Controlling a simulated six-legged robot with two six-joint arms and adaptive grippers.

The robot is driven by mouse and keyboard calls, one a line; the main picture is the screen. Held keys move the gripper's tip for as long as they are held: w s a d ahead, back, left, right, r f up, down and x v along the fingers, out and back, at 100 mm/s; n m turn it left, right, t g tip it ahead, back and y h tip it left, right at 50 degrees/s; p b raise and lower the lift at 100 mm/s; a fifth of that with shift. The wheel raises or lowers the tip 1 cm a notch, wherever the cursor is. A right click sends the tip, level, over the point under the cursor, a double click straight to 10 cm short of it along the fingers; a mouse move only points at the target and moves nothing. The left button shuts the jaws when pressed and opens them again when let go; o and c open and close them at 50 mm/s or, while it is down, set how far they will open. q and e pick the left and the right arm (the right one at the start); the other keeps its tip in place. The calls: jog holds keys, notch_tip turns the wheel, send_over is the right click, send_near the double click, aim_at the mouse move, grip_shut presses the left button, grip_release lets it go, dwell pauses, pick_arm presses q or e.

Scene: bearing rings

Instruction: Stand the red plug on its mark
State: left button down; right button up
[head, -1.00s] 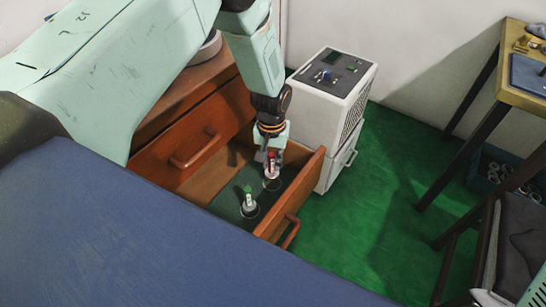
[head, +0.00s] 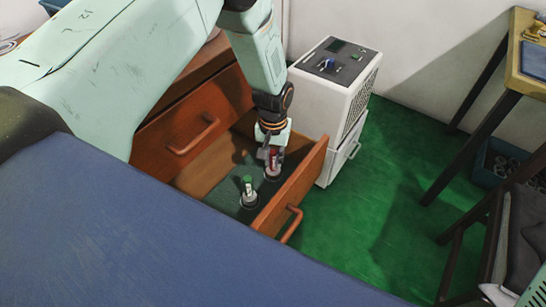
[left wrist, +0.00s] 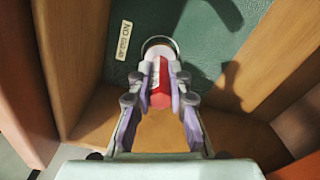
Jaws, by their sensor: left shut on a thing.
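My left gripper (head: 268,155) reaches down into the open drawer and is shut on the red plug (head: 276,158). The plug has a red top and a pale lower part and looks upright. Its lower end is at a pale ring mark (head: 273,178) on the dark drawer floor; I cannot tell whether it touches. In the left wrist view the red plug (left wrist: 160,88) lies between the fingers, its far end over the ring (left wrist: 160,42). A green-topped plug (head: 248,190) stands in another ring closer to me.
The wooden drawer's front wall (head: 293,185) is close to the right of my gripper. A label (left wrist: 124,41) lies on the drawer floor. A white cabinet (head: 335,90) stands behind.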

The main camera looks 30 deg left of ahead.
pick_arm(q)
jog(key=shift+f, duration=0.25)
jog(key=c, duration=1.2)
grip_release()
notch_tip(320, 180, up, 12)
jog(key=shift+r, duration=0.1)
